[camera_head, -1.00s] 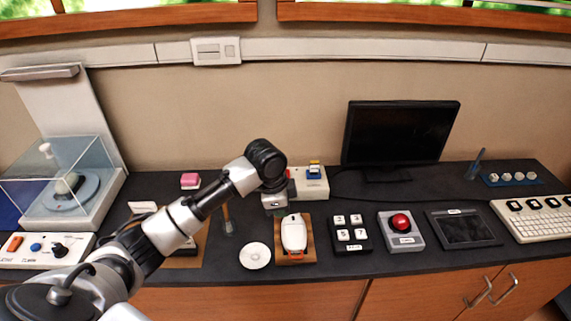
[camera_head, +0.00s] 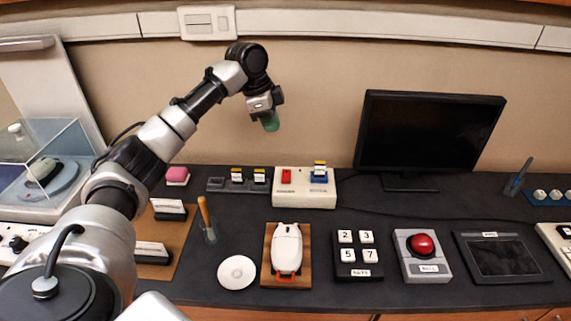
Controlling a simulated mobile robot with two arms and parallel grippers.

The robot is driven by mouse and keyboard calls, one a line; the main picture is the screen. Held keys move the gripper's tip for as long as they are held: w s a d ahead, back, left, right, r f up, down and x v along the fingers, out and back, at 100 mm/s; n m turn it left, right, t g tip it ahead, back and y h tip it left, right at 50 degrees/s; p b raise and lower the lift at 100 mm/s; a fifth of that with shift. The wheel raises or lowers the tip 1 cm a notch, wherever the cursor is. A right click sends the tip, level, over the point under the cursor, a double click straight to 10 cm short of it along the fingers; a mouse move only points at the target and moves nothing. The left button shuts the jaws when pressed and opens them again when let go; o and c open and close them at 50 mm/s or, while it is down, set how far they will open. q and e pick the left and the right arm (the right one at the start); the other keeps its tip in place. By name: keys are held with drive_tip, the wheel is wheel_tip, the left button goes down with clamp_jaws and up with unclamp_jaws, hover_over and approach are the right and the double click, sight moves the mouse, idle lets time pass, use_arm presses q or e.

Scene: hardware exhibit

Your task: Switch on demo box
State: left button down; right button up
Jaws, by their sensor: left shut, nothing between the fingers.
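A white box (camera_head: 305,200) stands at the back of the dark counter, left of the monitor; I take it as the demo box. My left gripper (camera_head: 270,122) is shut and empty, with greenish fingertips pointing down. It hangs in front of the wall in the picture, above and a little left of the red switch, apart from the box. My right gripper is not in view.
A white mouse-like device (camera_head: 286,248) on a wooden board, a white disc (camera_head: 237,272), a number-key pad (camera_head: 357,270) and a red button box (camera_head: 423,270) line the front. The monitor (camera_head: 428,135) stands right of the box.

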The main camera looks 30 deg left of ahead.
sight(286, 171)
use_arm(q)
drive_tip(key=x, duration=0.8)
drive_tip(key=a+x, duration=0.1)
drive_tip(key=x, duration=0.4)
drive_tip(key=shift+s+f, duration=0.1)
drive_tip(key=shift+f, duration=0.55)
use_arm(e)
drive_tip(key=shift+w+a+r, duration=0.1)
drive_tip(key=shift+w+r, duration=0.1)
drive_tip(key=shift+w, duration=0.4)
use_arm(q)
drive_tip(key=shift+p, duration=0.6)
drive_tip(key=shift+w+f, duration=0.2)
drive_tip(key=shift+f, duration=0.1)
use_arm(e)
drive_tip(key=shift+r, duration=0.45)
